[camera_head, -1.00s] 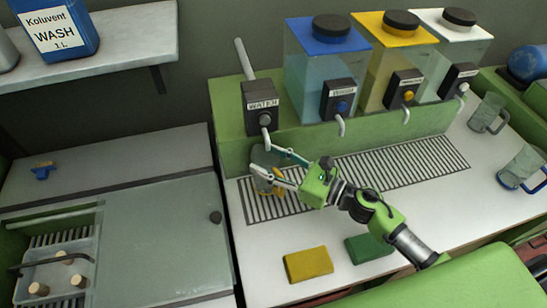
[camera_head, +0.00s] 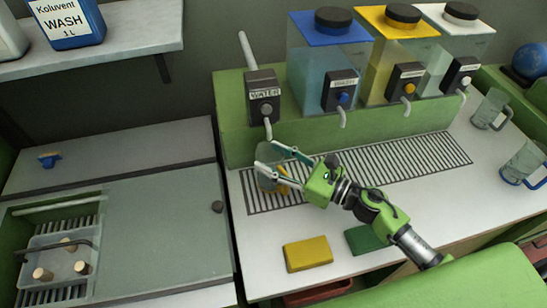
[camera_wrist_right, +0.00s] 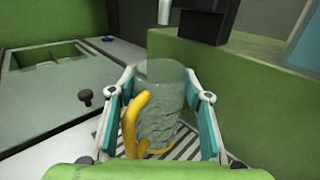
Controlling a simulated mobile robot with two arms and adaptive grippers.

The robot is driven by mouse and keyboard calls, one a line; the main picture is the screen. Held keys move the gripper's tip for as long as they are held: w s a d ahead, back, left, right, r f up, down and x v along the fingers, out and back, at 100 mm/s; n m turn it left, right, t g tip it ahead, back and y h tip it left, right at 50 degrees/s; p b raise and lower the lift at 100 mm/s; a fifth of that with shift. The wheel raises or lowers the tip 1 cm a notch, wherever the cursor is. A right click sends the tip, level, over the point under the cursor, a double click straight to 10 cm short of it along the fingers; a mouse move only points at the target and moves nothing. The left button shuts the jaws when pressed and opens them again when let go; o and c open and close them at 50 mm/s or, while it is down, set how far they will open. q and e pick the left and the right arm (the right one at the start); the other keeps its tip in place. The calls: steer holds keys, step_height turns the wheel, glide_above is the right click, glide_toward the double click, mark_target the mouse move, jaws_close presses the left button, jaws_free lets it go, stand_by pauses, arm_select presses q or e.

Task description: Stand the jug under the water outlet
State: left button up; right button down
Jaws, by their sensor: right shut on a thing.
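The jug (camera_head: 266,183) is clear glass with a yellow handle (camera_head: 283,187). It is upright over the left end of the slatted drain grille (camera_head: 400,163). My right gripper (camera_head: 268,157) is shut on it, one finger on each side; the jug also shows between the fingers in the right wrist view (camera_wrist_right: 165,110), handle towards me. The water outlet (camera_head: 268,130) hangs below the box labelled WATER (camera_head: 263,95), above and just behind the jug in the picture. I cannot tell whether the jug's base touches the grille. My left gripper is not in view.
Blue-, yellow- and white-topped tanks (camera_head: 328,60) with taps stand right of the outlet. Two glass jugs (camera_head: 491,108) stand far right. A yellow sponge (camera_head: 307,254) and a green one (camera_head: 370,238) lie in front. A sink basket with corks (camera_head: 60,262) is at left.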

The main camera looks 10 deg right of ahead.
steer(key=shift+f, duration=0.15)
steer(key=c, duration=1)
jaws_free()
steer(key=shift+s, duration=0.1)
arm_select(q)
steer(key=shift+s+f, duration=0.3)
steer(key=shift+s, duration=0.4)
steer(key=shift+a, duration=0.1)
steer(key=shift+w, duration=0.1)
arm_select(e)
steer(key=v, duration=1.2)
